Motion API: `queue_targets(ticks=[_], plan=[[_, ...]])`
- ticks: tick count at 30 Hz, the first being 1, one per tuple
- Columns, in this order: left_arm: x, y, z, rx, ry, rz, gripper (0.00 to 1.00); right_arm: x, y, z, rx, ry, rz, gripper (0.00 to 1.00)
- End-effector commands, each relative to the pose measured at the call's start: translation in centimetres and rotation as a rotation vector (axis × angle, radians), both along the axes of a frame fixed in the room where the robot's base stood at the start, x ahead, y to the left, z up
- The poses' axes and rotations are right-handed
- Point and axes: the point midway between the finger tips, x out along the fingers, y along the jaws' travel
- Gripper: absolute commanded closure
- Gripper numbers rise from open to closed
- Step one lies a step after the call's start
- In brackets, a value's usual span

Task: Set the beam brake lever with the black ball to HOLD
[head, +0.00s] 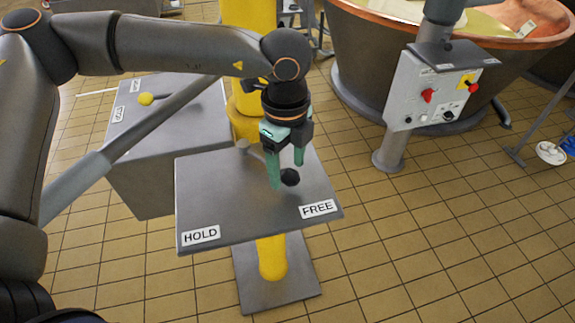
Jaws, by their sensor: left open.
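The black ball (290,177) of the beam brake lever shows at the gripper's fingertips, above the grey plate (240,205), on the side towards the FREE label (318,209). The HOLD label (200,235) is at the plate's front left corner. My left gripper (286,178) points down with its green fingers apart. One finger is left of the ball and the other is behind it. I cannot tell whether they touch it. The lever's shaft is mostly hidden by the gripper. My right gripper is not in view.
A grey box (150,160) with a yellow ball knob (146,99) stands behind left. A yellow post (248,110) rises behind the plate. A control panel (425,98) and a copper vat (400,60) stand at the back right. The tiled floor at front right is clear.

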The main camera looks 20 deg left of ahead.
Motion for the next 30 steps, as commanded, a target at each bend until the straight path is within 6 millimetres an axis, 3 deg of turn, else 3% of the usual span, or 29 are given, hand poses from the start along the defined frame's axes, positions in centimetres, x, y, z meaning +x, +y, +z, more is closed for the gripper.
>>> queue_targets(ticks=[4,13,30], plan=[[-0.05,-0.02,-1.04,0.0,0.002,-0.001,0.31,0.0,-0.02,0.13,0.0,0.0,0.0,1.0],[-0.01,-0.03,-1.24,0.0,0.001,-0.001,0.31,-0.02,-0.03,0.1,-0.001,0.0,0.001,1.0],[0.0,-0.01,-1.19,0.0,0.0,-0.001,0.95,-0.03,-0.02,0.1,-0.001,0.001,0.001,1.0]])
